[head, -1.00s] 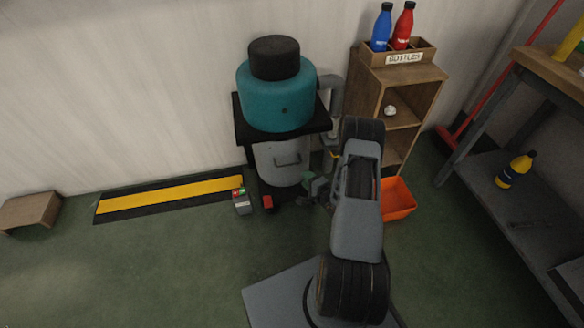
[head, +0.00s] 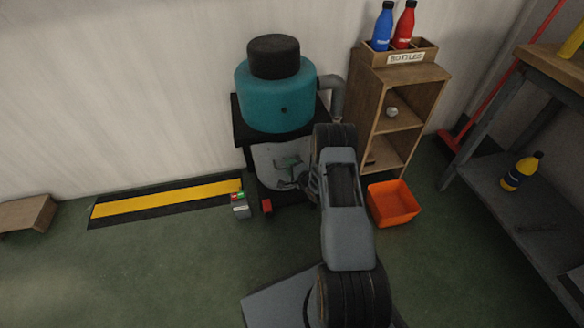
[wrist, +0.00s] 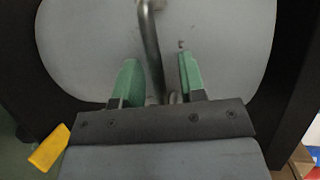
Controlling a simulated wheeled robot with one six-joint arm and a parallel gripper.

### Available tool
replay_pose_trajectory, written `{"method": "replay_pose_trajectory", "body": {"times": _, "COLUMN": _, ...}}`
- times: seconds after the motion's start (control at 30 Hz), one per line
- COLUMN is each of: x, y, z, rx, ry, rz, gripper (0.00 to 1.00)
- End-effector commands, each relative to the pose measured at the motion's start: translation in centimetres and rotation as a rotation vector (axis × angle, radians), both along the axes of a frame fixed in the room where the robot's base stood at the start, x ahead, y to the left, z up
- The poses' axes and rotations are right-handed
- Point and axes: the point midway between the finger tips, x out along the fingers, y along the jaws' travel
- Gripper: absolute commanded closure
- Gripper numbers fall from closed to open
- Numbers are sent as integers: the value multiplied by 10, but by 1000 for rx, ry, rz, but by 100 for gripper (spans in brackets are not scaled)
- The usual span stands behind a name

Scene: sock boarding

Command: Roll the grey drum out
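The grey drum (head: 268,160) stands inside the black frame under the teal machine (head: 275,95). In the wrist view the drum's grey face (wrist: 90,45) fills most of the picture. Its dark metal handle (wrist: 151,50) runs between the two green fingers of my gripper (wrist: 157,80). The fingers are apart, one on each side of the handle, with a gap to it on both sides. In the head view my gripper (head: 287,172) is in front of the drum and hides part of it and the handle.
A red block-like pedal (head: 266,206) sits at the frame's foot, and a grey box with red and green buttons (head: 240,206) is left of it. An orange bin (head: 394,203) is to the right by the wooden shelf (head: 421,100).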

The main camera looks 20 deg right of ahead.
Motion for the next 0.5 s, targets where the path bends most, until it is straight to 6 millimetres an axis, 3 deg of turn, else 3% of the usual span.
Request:
{"method": "replay_pose_trajectory", "body": {"times": 0.13, "x": 0, "y": 0, "z": 0, "rx": 0, "ry": 0, "rz": 0, "gripper": 63}}
{"method": "replay_pose_trajectory", "body": {"times": 0.5, "x": 0, "y": 0, "z": 0, "rx": -1, "ry": 0, "rz": 0, "gripper": 98}}
